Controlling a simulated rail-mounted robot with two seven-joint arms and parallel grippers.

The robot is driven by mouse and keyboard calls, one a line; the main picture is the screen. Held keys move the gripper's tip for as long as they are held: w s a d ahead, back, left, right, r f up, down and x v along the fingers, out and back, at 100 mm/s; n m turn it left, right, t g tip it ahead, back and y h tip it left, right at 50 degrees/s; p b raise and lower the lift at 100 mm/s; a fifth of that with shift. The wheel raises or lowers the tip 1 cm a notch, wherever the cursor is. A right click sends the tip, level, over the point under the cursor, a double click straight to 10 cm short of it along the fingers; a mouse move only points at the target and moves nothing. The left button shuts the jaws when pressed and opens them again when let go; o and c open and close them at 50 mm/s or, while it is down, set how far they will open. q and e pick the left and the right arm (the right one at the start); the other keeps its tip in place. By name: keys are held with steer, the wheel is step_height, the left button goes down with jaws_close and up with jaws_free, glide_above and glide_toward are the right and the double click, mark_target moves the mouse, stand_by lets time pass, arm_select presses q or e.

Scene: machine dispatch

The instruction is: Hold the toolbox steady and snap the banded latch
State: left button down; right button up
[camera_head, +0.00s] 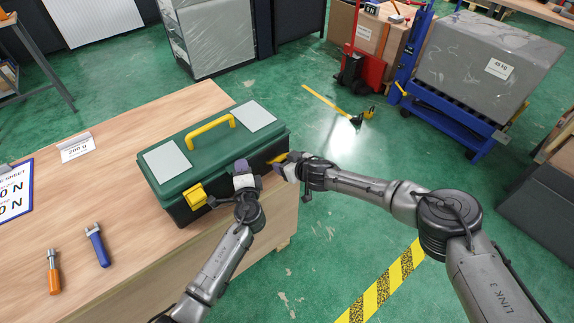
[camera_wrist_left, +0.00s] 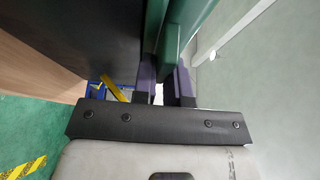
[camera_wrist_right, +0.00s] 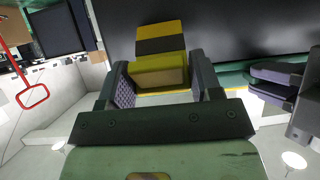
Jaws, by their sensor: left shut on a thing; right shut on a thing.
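The toolbox (camera_head: 222,140), with a green lid, black body and yellow handle (camera_head: 210,130), stands upright on the wooden table near its edge. My left gripper (camera_head: 243,172) is at the middle of its front and shut on a green part of the toolbox (camera_wrist_left: 172,45). My right gripper (camera_head: 288,168) is at the front's right end. The right wrist view shows its fingers around the yellow latch with a dark band (camera_wrist_right: 160,72). Whether this latch is snapped down I cannot tell. Another yellow latch (camera_head: 195,195) sits at the front's left end, without a visible band.
An orange-handled tool (camera_head: 54,272) and a blue-handled tool (camera_head: 97,245) lie on the table (camera_head: 130,225). A "200 g" card (camera_head: 76,147) and a printed sheet (camera_head: 15,192) are at the left. My two grippers are close together.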

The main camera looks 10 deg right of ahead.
steer(key=shift+s+a+f+g, duration=0.1)
steer(key=shift+s+a+g, duration=0.1)
steer(key=shift+a+g, duration=0.2)
steer(key=shift+s+a+f+g, duration=0.15)
steer(key=shift+a+g, duration=0.15)
steer(key=shift+a, duration=0.15)
steer(key=shift+w+d+r+h, duration=0.1)
steer(key=shift+d+r+h, duration=0.05)
steer(key=shift+h, duration=0.15)
steer(key=shift+d, duration=0.1)
steer(key=shift+w+d+r, duration=0.1)
steer(key=shift+w+r, duration=0.2)
steer(key=shift+r, duration=0.05)
steer(key=o, duration=1)
steer(key=shift+d, duration=0.1)
steer(key=shift+c, duration=0.2)
steer(key=shift+o, duration=0.5)
steer(key=shift+w+r, duration=0.15)
steer(key=shift+d, duration=0.15)
